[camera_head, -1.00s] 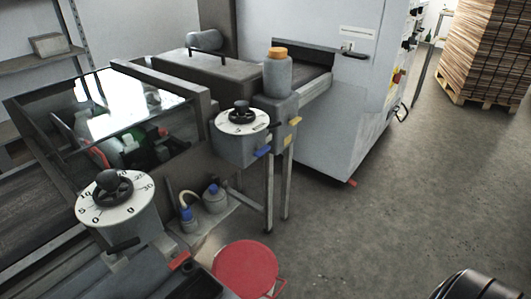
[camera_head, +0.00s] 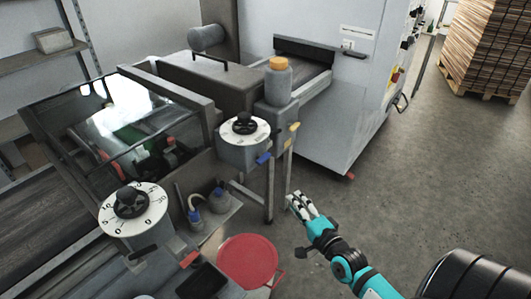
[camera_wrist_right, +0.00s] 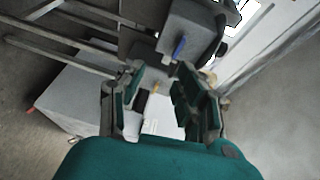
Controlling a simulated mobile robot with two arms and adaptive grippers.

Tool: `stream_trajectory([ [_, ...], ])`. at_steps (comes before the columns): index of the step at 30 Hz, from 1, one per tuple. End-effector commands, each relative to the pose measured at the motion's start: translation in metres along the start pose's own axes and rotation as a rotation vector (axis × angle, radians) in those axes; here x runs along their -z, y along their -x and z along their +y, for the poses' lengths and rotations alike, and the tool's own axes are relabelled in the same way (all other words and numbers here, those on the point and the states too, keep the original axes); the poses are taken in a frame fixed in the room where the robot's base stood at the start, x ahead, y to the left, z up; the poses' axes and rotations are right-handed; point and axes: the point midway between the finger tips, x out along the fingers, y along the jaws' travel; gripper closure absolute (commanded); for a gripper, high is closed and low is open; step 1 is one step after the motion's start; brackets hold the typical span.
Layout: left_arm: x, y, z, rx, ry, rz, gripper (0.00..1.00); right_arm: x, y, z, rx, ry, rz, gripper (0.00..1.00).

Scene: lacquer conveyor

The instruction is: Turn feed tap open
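Small coloured levers sit on the machine side; no label tells which is the feed tap. A blue lever (camera_head: 263,158) is under the far dial box (camera_head: 243,155), and a yellow lever (camera_head: 294,127) is at its right. A red handle (camera_head: 188,259) is by the near dial. My right gripper (camera_head: 296,201) is below and right of the levers in the head view. In the wrist view its fingers (camera_wrist_right: 158,78) are apart, with nothing held. My left gripper is not in view.
A near dial (camera_head: 133,209) and a far dial (camera_head: 244,131) have black knobs. A grey bottle with an orange cap (camera_head: 278,82) stands above the levers. A red round lid (camera_head: 247,262) is low in front. Metal legs (camera_head: 270,190) stand under the machine.

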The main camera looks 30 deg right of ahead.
Motion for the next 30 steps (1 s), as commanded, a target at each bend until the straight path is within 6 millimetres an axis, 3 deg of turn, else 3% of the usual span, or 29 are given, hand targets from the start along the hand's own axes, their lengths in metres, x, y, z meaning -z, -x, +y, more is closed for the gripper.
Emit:
stream_trajectory([
  [1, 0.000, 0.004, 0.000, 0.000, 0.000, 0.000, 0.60, 0.001, 0.000, -0.019, 0.029, -0.034, -0.003, 0.65],
  [3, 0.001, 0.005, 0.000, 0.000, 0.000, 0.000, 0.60, 0.001, 0.000, -0.031, 0.053, -0.063, -0.004, 0.65],
  [8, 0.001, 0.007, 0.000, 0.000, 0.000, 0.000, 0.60, 0.002, -0.013, -0.036, 0.064, -0.075, -0.004, 0.65],
  [24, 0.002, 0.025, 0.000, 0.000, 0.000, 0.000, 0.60, 0.002, -0.126, -0.043, 0.062, -0.070, -0.004, 0.65],
  [30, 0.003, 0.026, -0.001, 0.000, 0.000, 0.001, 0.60, 0.001, -0.158, -0.044, 0.061, -0.069, -0.004, 0.65],
])
